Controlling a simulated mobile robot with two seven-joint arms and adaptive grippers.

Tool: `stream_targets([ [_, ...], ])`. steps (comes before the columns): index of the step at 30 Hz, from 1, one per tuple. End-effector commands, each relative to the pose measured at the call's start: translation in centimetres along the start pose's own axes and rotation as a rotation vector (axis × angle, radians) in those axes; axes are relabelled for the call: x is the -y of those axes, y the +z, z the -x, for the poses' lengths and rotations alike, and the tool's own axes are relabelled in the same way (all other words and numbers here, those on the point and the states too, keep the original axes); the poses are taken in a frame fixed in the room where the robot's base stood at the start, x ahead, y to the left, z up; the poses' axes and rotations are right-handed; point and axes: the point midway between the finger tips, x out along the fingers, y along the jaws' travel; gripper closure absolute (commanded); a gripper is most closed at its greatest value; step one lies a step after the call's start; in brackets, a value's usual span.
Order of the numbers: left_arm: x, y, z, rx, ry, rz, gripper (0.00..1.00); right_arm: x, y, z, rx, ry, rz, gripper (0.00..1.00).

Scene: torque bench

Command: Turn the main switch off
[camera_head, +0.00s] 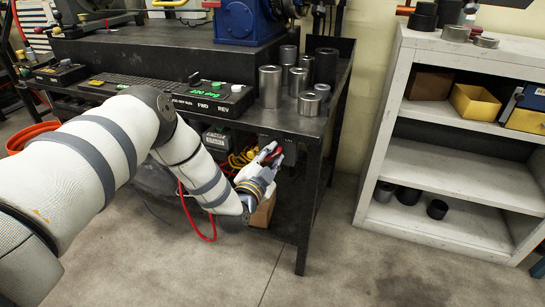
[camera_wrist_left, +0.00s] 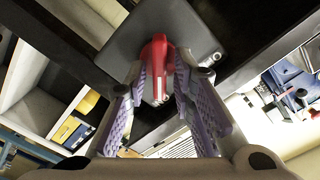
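The main switch is a red handle (camera_wrist_left: 157,62) on a dark grey box (camera_wrist_left: 190,30) under the right end of the bench. In the head view the red handle (camera_head: 272,153) is partly hidden by my left gripper (camera_head: 266,157). In the left wrist view my left gripper (camera_wrist_left: 163,75) has its two purple-padded fingers apart, one on each side of the handle. The handle lies between the fingertips. Whether either pad touches it is hard to tell. My right gripper is not in view.
A red cable (camera_head: 200,225) hangs below the bench. A white shelf (camera_head: 440,165) stands to the right. The floor between is clear.

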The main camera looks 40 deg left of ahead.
Motion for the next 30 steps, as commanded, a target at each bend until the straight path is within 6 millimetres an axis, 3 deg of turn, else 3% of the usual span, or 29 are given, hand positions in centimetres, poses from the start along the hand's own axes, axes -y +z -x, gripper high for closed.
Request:
stream_targets([
  [2,-0.01,0.01,0.02,0.0,0.0,0.0,1.0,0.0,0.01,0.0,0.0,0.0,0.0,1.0],
  [16,0.04,-0.02,0.05,0.0,0.0,0.059,1.0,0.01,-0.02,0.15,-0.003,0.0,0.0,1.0],
  [30,0.29,0.0,0.04,-0.001,0.0,0.448,1.0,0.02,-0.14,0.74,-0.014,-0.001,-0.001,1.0],
])
